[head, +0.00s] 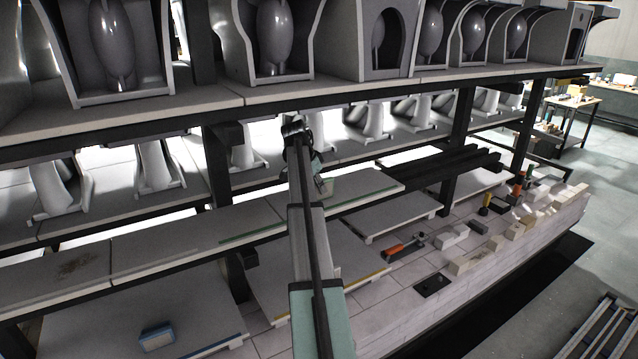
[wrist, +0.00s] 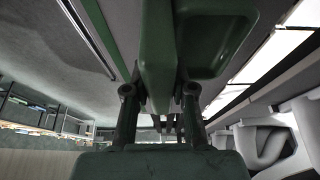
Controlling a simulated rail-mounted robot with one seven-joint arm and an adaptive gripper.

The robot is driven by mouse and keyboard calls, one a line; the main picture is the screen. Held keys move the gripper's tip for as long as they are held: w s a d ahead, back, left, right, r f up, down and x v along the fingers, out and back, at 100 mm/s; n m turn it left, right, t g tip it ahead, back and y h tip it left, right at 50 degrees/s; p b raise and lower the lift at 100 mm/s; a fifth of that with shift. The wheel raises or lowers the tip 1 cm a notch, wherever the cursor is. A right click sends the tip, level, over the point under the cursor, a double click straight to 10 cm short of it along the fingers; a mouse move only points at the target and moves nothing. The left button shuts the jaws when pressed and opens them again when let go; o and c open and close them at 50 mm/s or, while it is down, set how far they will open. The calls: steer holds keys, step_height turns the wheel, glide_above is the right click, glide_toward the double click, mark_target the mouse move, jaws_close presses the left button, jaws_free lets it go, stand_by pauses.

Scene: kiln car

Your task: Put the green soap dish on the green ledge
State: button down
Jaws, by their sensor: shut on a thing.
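The green soap dish (wrist: 158,45) is between the fingers of my gripper (wrist: 160,95) in the wrist view, with a shallow hollow on its right part. My gripper is shut on it. In the head view my gripper (head: 318,182) is over the middle-level shelf, and a small pale green part of the dish (head: 327,188) shows beside it. The green ledge (head: 362,186) is the pale slab with a green line along its front edge. My arm hides part of it. I cannot tell whether the dish touches the slab.
An upper shelf (head: 240,98) with grey ceramic ware hangs above and behind. White ware (head: 375,120) stands behind the ledge. A blue block (head: 157,336) lies on the blue-edged lower slab. An orange-handled tool (head: 402,248) and several bricks (head: 480,257) lie lower right.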

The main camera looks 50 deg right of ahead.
steer(key=c, duration=1)
jaws_free()
steer(key=shift+f, duration=0.1)
steer(key=shift+o, duration=0.2)
steer(key=shift+w+a+r+b, duration=0.1)
steer(key=shift+a+r+b, duration=0.05)
steer(key=shift+r+b, duration=0.45)
steer(key=w+a+b, duration=0.1)
steer(key=a, duration=0.2)
steer(key=w+a+b, duration=0.1)
steer(key=a, duration=0.3)
steer(key=w+a+b, duration=0.1)
steer(key=w+a, duration=0.1)
steer(key=a, duration=0.2)
steer(key=shift+w+a+r+b, duration=0.1)
steer(key=shift+a+b, duration=0.1)
steer(key=shift+b, duration=0.1)
